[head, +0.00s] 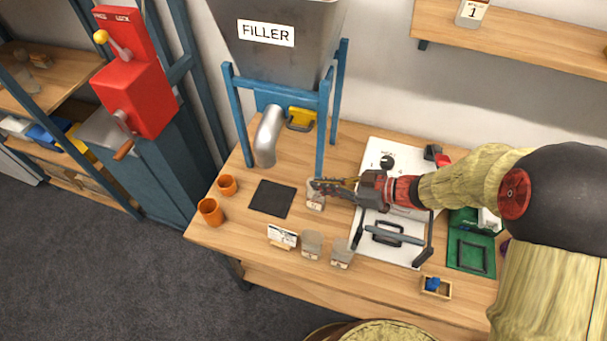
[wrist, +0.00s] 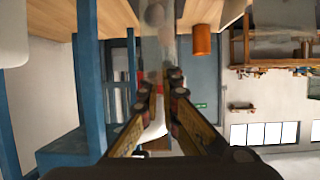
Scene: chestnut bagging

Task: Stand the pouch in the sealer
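A small translucent pouch (head: 316,203) with a pale label is at my gripper's tips, right of the black mat. In the wrist view the pouch (wrist: 155,45) fills the narrow gap between the fingertips. My gripper (head: 319,187) reaches in from the right and looks shut on the pouch's upper part; it also shows in the wrist view (wrist: 161,88). I cannot tell whether the pouch's base touches the table. The sealer seems to be the white unit (head: 378,152) with a dark bar and black frame, below and right of my gripper, partly hidden by my arm.
Two similar containers (head: 312,243) stand near the front beside a small sign (head: 282,237). Orange cups (head: 210,211) stand at the left. The filler (head: 280,45) with its blue legs and metal spout (head: 268,136) is behind. A green mat (head: 480,267) lies right. The black mat (head: 271,198) is empty.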

